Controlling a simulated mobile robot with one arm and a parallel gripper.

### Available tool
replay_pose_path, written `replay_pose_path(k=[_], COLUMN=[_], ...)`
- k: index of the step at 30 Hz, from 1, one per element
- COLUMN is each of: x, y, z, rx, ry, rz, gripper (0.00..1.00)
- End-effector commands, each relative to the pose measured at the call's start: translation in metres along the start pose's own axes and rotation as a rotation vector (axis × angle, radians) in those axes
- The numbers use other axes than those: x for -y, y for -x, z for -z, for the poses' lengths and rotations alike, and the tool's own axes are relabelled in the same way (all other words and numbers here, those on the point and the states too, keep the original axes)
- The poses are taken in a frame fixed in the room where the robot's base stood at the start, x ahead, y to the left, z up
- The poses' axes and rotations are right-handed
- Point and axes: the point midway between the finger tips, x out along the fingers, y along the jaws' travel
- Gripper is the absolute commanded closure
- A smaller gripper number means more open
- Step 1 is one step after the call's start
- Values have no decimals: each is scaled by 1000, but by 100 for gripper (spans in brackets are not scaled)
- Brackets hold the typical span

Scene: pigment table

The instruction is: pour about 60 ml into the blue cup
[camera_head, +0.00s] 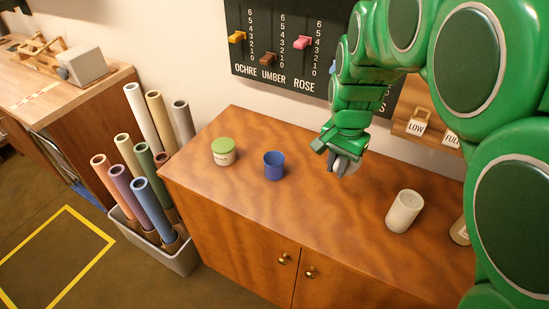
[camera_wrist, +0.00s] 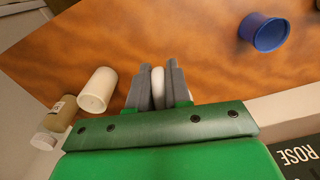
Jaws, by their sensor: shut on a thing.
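The blue cup (camera_head: 274,166) stands upright on the wooden cabinet top, left of my gripper (camera_head: 343,164); it also shows at the upper right of the wrist view (camera_wrist: 264,32). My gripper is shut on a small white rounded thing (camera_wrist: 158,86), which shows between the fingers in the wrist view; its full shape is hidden. The gripper is apart from the blue cup. A white cylindrical vessel (camera_head: 403,211) stands on the right of the top, apart from the gripper. I cannot see what is inside either vessel.
A capped bottle (camera_wrist: 62,113) is beside the white vessel, partly hidden by my arm in the head view. A slider board (camera_head: 290,45) hangs behind. The front middle of the cabinet top (camera_head: 300,210) is clear.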

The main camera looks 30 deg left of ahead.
Motion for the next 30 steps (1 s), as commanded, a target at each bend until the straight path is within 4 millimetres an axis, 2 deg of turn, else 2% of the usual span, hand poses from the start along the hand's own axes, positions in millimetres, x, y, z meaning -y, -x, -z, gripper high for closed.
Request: replay_pose_path(k=[4, 15, 30], x=[21, 72, 153], y=[4, 8, 4], z=[15, 41, 53], rx=[-4, -3, -5], ry=[-80, -269, -494], rz=[5, 2, 3], gripper=[100, 100, 100])
